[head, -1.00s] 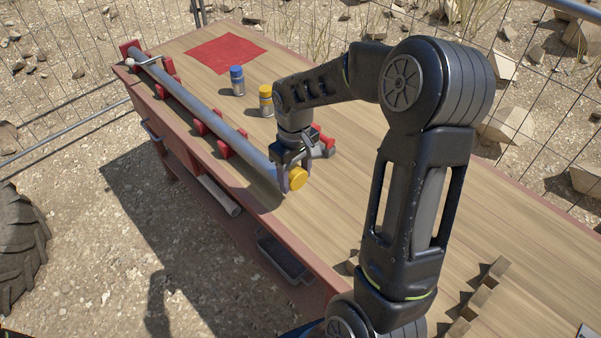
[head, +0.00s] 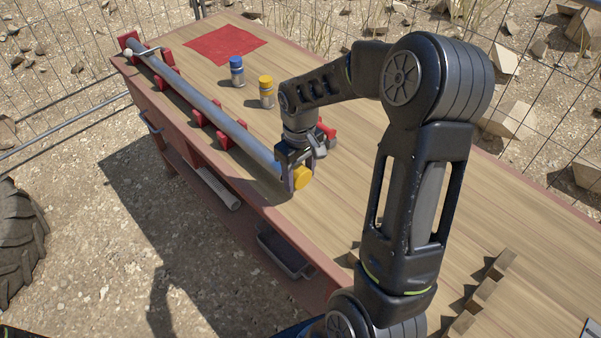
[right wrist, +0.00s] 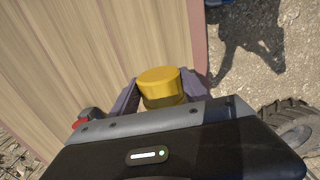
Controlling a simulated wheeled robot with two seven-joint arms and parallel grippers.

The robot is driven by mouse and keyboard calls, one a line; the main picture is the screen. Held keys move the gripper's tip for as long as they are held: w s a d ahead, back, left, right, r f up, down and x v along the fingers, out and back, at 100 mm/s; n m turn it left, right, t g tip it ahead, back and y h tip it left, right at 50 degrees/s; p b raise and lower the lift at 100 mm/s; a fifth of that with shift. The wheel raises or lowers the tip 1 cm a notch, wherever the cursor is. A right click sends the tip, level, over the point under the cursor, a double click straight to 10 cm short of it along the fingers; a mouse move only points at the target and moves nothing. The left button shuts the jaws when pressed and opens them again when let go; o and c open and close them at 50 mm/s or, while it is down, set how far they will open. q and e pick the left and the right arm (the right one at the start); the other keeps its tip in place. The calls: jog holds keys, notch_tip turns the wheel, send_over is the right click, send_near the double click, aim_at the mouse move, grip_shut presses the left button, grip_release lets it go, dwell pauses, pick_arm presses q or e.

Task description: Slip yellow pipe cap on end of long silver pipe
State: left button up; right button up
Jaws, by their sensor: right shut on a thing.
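The long silver pipe (head: 208,108) lies along the left side of the workbench on several red supports. The yellow pipe cap (head: 303,177) is at the pipe's near end, and it also shows in the right wrist view (right wrist: 158,84). My right gripper (head: 294,172) is shut on the cap, with a finger on each side of it in the right wrist view (right wrist: 157,95). The gripper hides the join, so I cannot tell how far the cap sits over the pipe end. My left gripper is not in view.
A blue-topped cylinder (head: 237,72) and a yellow-topped cylinder (head: 266,92) stand on the wooden bench (head: 400,210). A red mat (head: 226,45) lies at the far end. Wooden blocks (head: 480,297) lie at the near right. A wire fence stands behind.

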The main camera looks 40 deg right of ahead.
jog(key=shift+w+f+b, duration=0.2)
jog(key=shift+f+b, duration=0.35)
jog(key=shift+f, duration=0.55)
jog(key=shift+w+f+b, duration=0.35)
jog(key=shift+f+b, duration=0.1)
jog(key=shift+f, duration=0.2)
jog(key=shift+w, duration=0.2)
jog(key=shift+w+a, duration=0.15)
jog(key=shift+w, duration=1)
jog(key=shift+w+a, duration=0.1)
jog(key=shift+w, duration=1)
jog(key=o, duration=1.1)
jog(key=shift+r, duration=0.1)
notch_tip(320, 180, up, 8)
jog(key=shift+f+b, duration=0.2)
jog(key=shift+b, duration=0.2)
